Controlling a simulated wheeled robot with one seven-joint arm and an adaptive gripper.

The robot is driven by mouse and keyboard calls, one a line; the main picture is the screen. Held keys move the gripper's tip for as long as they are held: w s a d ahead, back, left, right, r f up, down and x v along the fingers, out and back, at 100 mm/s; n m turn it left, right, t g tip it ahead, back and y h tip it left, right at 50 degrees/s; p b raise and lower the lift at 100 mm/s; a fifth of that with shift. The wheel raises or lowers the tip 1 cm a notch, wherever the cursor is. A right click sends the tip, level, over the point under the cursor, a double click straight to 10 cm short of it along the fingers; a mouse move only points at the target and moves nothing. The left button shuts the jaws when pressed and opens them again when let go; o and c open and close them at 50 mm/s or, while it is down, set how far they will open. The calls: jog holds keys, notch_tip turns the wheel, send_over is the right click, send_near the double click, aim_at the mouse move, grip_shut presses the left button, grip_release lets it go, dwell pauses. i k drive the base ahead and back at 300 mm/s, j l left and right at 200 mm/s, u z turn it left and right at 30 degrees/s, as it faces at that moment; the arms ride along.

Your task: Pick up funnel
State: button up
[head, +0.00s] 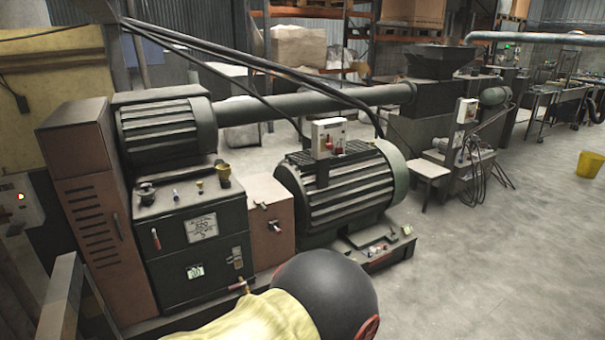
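A larger dark hopper (437,64), flared like a funnel, sits on a machine at the back right. My gripper does not show in the head view. A dark rounded shape and a pale yellow one fill the bottom middle and hide the floor there.
A dark knobbed item (147,193) and a few small pieces share the cabinet top. A large ribbed motor (345,192) stands to its right, with small items on its base. Cables hang above. Open floor (490,265) lies at right, with a yellow bucket (590,164).

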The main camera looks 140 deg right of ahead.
aim_at(224, 170)
jog(key=z, duration=4.15)
jog(key=i+l+u, duration=0.25)
jog(key=i, duration=0.3)
jog(key=i+l+u, duration=0.25)
jog(key=i+l, duration=0.25)
jog(key=i+l+u, duration=0.3)
jog(key=i+l, duration=0.2)
jog(key=l, duration=0.15)
jog(key=i+l+u, duration=0.25)
jog(key=i+l, duration=0.15)
jog(key=l, duration=0.25)
